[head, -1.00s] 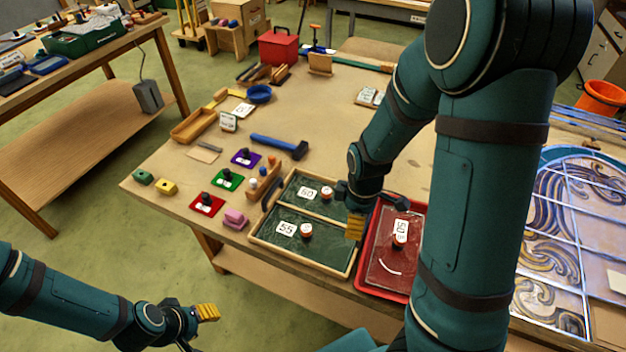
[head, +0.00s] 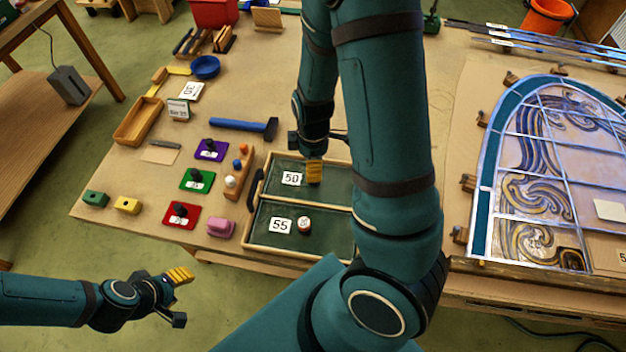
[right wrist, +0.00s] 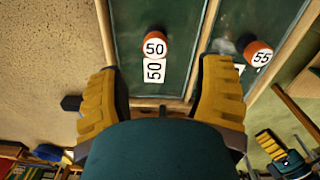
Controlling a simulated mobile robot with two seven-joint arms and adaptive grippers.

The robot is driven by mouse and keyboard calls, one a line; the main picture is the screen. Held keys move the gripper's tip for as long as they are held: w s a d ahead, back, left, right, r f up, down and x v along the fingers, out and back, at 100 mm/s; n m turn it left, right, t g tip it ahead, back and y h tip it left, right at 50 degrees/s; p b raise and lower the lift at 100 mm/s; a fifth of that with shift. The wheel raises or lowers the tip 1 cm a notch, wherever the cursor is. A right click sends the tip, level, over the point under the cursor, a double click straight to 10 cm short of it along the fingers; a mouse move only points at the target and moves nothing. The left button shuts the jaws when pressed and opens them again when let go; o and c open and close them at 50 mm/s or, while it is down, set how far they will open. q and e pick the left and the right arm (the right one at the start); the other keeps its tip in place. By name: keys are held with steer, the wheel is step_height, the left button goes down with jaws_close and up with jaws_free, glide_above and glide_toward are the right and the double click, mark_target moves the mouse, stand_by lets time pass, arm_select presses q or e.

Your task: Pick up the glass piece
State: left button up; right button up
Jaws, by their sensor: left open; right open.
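Two dark green glass pieces lie side by side in a wooden tray (head: 249,224). The piece labelled 50 (head: 270,178) is in the far compartment; the piece labelled 55 (head: 265,238) is in the near one. My right gripper (head: 314,172) is above the 50 piece, its yellow fingertip hiding that piece's knob in the head view. In the right wrist view the 50 knob (right wrist: 155,45) shows between the spread, empty fingers, beyond their tips. The 55 knob (right wrist: 258,52) is off to the right. My left gripper (head: 180,298) is open and empty, in front of the table.
Purple (head: 211,149), green (head: 197,180) and red (head: 181,215) knobbed squares lie left of the tray, by a wooden peg block (head: 239,174). A blue hammer (head: 245,127) lies behind. A leaded panel (head: 550,165) is at right. My right arm hides the table's middle.

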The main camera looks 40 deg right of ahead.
step_height(320, 180, down, 3)
steer(key=shift+r+b, duration=0.1)
steer(key=shift+b, duration=0.2)
steer(key=shift+w+d+f+b, duration=0.1)
steer(key=shift+d+f+b, duration=0.1)
steer(key=shift+f, duration=1.15)
steer(key=shift+d+f+b, duration=0.15)
steer(key=shift+f, duration=1.15)
jaws_close()
